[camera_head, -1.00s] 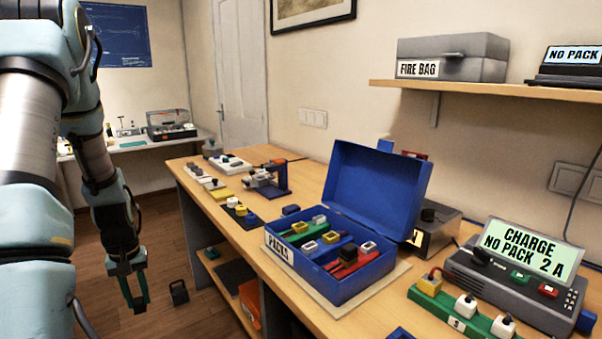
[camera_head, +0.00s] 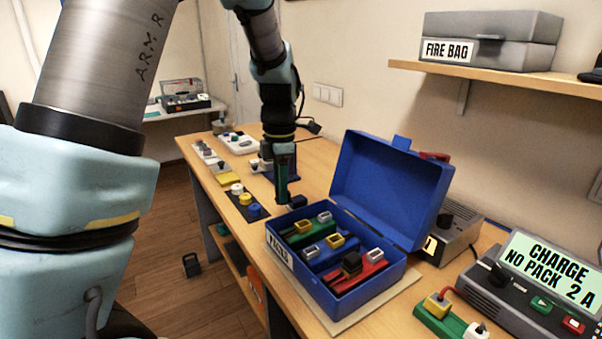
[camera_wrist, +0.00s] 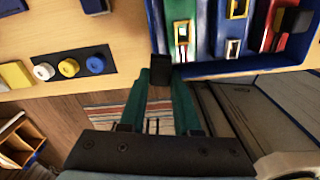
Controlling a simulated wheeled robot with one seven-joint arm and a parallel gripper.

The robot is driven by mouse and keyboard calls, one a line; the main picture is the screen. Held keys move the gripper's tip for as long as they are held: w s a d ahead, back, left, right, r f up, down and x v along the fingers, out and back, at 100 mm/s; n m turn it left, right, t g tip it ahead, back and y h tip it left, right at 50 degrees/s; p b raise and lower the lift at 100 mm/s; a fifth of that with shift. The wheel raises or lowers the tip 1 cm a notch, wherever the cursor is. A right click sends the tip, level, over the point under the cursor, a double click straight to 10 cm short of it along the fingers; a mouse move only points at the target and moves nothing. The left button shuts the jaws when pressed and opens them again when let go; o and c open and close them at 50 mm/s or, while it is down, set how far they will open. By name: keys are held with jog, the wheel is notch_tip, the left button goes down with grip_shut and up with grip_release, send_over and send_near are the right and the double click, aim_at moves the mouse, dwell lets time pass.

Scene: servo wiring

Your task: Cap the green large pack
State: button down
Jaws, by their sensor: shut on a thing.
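The green pack (camera_head: 297,241) lies at the left side inside the open blue box (camera_head: 330,300), with two uncovered connectors on top. It also shows in the wrist view (camera_wrist: 182,14). My gripper (camera_head: 283,199) hangs near the box's far left corner in the head view. In the wrist view my gripper (camera_wrist: 163,75) is shut on a small black cap (camera_wrist: 160,64), close to the near end of the green pack. Whether the cap touches the box wall I cannot tell. The cap is hard to make out in the head view.
The box also holds a blue pack (camera_head: 326,258) and a red pack (camera_head: 371,273) with a black cap on it. White, yellow and blue caps sit on a black mat (camera_head: 236,202). The charger (camera_head: 490,290) stands at right.

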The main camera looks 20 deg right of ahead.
jog(key=s+d+r+n, duration=0.2)
jog(key=s+d+r, duration=0.1)
jog(key=shift+s+d+r+n, duration=0.15)
jog(key=shift+s+d+n, duration=0.05)
jog(key=shift+d+n, duration=0.1)
jog(key=shift+r+p, duration=0.15)
jog(key=shift+p, duration=0.6)
jog(key=b, duration=0.3)
send_over(308, 230)
jog(key=w+a, duration=0.1)
jog(key=shift+a+f, duration=0.2)
jog(key=shift+f, duration=2.85)
jog(key=shift+p, duration=1.1)
jog(key=shift+f+b, duration=0.65)
jog(key=shift+f, duration=0.7)
jog(key=c, duration=0.5)
grip_release()
jog(key=shift+c, duration=0.2)
jog(key=shift+r, duration=0.1)
